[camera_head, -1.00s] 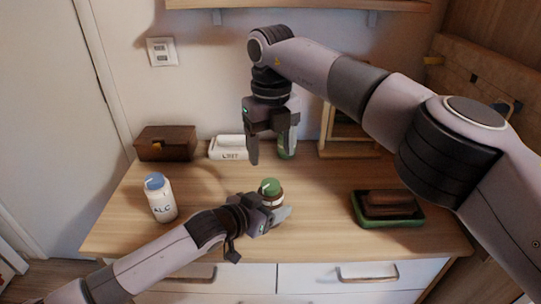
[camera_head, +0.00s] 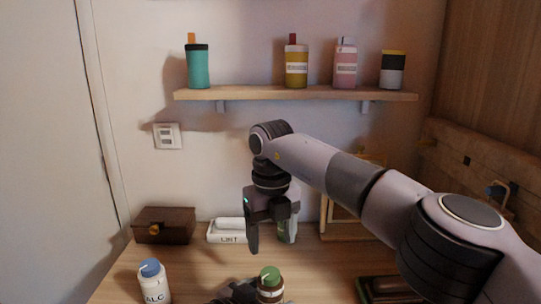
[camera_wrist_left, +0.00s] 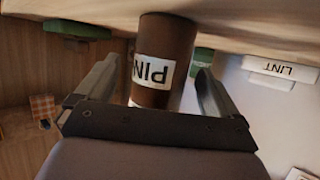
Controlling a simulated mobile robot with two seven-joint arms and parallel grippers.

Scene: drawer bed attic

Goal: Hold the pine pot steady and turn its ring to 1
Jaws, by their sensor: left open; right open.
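The pine pot (camera_head: 270,287) is a brown pot with a green top, at the bottom of the head view. In the left wrist view the pot (camera_wrist_left: 165,50) shows a white label reading "PIN". My left gripper (camera_wrist_left: 160,95) is open, with one finger on each side of the pot; I cannot tell whether either touches it. In the head view it is mostly cut off by the bottom edge. My right gripper (camera_head: 271,235) is open and empty, pointing down above and behind the pot. The mark on the ring is too small to read.
A white bottle with a blue cap (camera_head: 153,282) stands at the left. A dark box (camera_head: 165,226), a white LINT box (camera_head: 227,232) and a green container (camera_head: 287,231) stand along the wall. A shelf (camera_head: 300,94) with several bottles is above. A green tray (camera_head: 364,290) is at right.

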